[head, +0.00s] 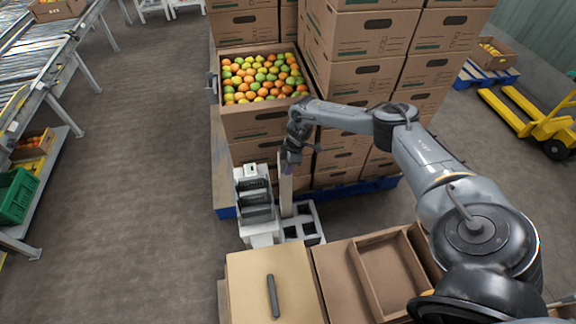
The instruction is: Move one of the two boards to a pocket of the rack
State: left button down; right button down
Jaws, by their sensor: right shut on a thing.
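My right gripper (288,163) points down near the middle of the head view, shut on the top of a pale, narrow board (286,195). The board is upright. Its lower end overlaps the white rack (317,216), which has several dark square pockets. I cannot tell whether that end is inside a pocket or just above it. A white unit (244,184) with dark slots and a small display stands close to the left of the board. I cannot make out a second board for certain. My left gripper is not in view.
The floor at left is clear.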

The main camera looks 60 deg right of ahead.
jog(key=c, duration=0.8)
grip_release()
jog(key=shift+r, duration=0.15)
jog(key=p+v, duration=0.4)
jog(key=p, duration=0.1)
jog(key=shift+w+a+r, duration=0.3)
jog(key=shift+w+r, duration=0.05)
jog(key=shift+r, duration=0.1)
jog(key=p+v, duration=0.3)
jog(key=shift+w+a, duration=0.2)
jog(key=shift+w, duration=0.05)
